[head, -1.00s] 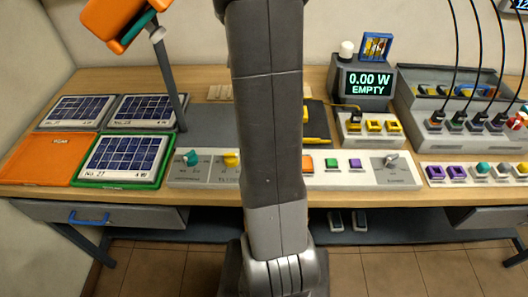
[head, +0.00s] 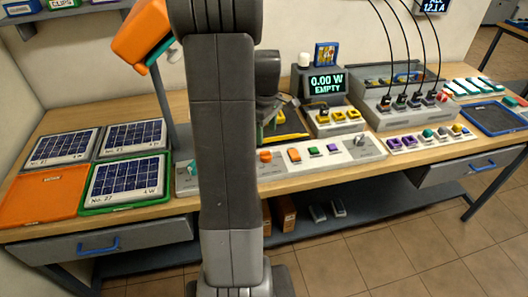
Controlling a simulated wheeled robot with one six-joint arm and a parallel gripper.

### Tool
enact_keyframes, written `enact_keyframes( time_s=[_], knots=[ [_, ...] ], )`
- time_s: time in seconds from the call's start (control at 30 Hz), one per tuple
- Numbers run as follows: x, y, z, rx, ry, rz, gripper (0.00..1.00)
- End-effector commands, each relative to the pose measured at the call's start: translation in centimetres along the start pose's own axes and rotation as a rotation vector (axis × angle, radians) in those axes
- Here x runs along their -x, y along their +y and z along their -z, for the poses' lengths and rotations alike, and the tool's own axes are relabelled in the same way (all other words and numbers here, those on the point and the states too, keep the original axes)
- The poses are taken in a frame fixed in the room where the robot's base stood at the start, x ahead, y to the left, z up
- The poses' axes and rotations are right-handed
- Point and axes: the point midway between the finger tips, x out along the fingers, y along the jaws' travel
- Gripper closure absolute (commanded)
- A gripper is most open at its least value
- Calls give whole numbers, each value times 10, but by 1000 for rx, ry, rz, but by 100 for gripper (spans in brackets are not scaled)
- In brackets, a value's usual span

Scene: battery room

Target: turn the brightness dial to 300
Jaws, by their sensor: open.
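A long pale control strip runs along the bench front, partly hidden behind my arm. On it I see a teal knob (head: 192,167) left of my arm and an orange knob (head: 265,156) just right of it. The labels are too small to read, so I cannot tell which knob is the brightness dial. My gripper (head: 285,104) shows partly beside my arm, above the dark area behind the strip. It is open and appears apart from the knobs.
An orange lamp head (head: 143,38) hangs on a grey post at left. Solar panels (head: 124,180) and an orange tray (head: 45,196) lie at the left. A meter reading "0.00 W EMPTY" (head: 327,84) stands behind the strip. Cabled sockets (head: 400,104) and a blue tray (head: 494,118) are at right.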

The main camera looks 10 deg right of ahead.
Motion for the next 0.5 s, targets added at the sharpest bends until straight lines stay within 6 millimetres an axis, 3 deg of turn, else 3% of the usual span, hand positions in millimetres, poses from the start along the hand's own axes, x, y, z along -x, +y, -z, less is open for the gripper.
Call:
enact_keyframes(
  time_s=[0.3, 0.5],
  knots=[
    [-65, -1, 0, 1, -2, 5, 41],
    [-85, -1, 0, 2, -1, 2, 41]
  ],
)
